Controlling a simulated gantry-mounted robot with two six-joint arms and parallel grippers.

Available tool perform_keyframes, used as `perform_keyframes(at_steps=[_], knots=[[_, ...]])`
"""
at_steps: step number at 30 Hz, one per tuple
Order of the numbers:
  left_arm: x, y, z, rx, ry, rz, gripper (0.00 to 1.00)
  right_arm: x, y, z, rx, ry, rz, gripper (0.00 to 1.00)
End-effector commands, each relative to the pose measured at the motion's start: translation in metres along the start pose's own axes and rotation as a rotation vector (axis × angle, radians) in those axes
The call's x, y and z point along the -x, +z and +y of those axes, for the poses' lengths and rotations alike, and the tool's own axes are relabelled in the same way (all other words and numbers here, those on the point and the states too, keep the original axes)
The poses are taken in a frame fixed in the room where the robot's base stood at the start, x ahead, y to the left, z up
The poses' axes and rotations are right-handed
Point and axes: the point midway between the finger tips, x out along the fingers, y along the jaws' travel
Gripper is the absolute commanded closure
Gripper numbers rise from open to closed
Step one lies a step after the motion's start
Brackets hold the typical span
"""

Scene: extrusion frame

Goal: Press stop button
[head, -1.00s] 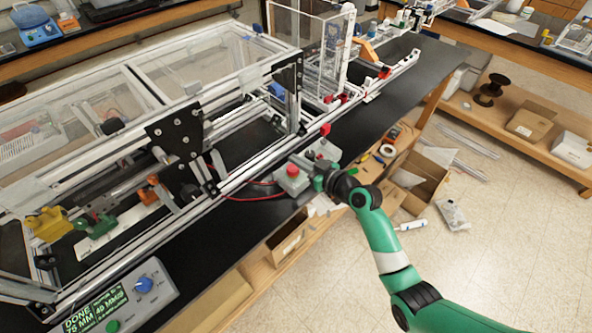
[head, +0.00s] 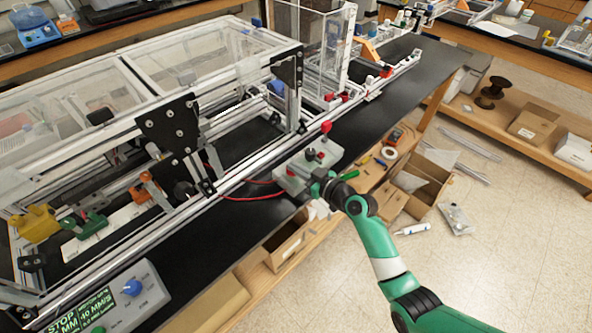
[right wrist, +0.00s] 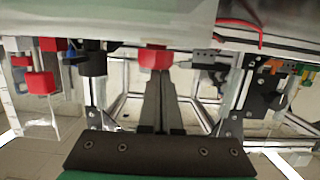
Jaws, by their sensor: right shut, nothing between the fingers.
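The red stop button (right wrist: 154,58) shows in the right wrist view on a grey box, right at my fingertips. I cannot tell for sure whether they touch it. In the head view my gripper hides the button; the grey button box (head: 287,180) sits at the bench's front edge. My right gripper (head: 313,172) reaches over this box from the right. Its fingers are shut with nothing between them, and they also show in the right wrist view (right wrist: 158,78). My left gripper is not in view.
The extrusion frame (head: 238,172) stands just behind the box. A red cable (head: 250,198) runs to the box. A control panel (head: 118,300) at the lower left has a display reading STOP. Open cardboard boxes (head: 425,183) lie below the bench's front edge.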

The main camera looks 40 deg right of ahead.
Motion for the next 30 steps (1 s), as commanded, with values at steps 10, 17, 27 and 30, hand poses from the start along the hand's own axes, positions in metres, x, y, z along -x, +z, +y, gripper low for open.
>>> perform_keyframes(at_steps=[10, 17, 27, 30], knots=[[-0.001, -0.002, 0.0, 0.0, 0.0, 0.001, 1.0, 0.001, 0.014, -0.001, -0.001, -0.004, -0.035, 1.0], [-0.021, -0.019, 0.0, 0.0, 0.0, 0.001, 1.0, 0.006, -0.025, -0.004, 0.002, -0.007, -0.021, 1.0], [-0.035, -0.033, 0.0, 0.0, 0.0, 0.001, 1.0, 0.073, -0.04, -0.003, 0.0, -0.005, -0.007, 1.0], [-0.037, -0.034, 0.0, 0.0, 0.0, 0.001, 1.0, 0.09, -0.04, -0.003, 0.001, -0.005, -0.007, 1.0]])
